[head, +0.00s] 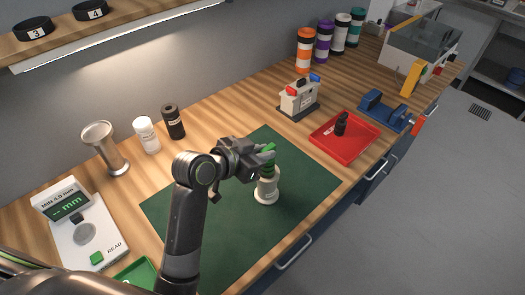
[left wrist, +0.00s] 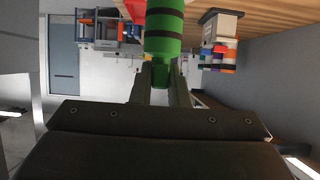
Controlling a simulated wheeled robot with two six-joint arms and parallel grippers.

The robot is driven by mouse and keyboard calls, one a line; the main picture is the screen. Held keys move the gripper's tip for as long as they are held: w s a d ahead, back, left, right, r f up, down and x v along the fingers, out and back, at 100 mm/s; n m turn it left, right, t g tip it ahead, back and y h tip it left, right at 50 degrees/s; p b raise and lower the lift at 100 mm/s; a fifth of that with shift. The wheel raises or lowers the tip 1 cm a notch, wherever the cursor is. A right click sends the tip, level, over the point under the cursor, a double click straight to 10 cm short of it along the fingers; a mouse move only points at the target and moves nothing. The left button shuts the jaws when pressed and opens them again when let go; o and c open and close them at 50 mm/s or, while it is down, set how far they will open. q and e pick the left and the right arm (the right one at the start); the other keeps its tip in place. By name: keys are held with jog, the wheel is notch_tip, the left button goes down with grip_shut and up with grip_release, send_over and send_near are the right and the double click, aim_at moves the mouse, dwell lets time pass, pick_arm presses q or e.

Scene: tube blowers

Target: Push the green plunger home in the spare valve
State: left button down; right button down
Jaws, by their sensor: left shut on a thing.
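The spare valve appears to be the off-white body (head: 266,190) standing upright on the dark green mat. The green plunger (head: 267,166) rises from its top, with green still showing above the body. My left gripper (head: 266,151) is at the plunger's upper end and shut on it. In the left wrist view the green plunger (left wrist: 164,28), with dark bands, extends away from between the two fingers (left wrist: 160,82). How deep the plunger sits inside the body is hidden. My right gripper is not in view.
A red tray (head: 325,146) holding a black part (head: 341,124) lies right of the mat (head: 215,215). A grey block with coloured knobs (head: 298,97) stands behind. A blue vise (head: 385,112) is farther right. A gauge (head: 85,232) stands at left. The mat around the valve is clear.

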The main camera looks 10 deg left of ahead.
pick_arm(q)
jog(key=shift+f+b, duration=1.6)
jog(key=shift+f, duration=0.95)
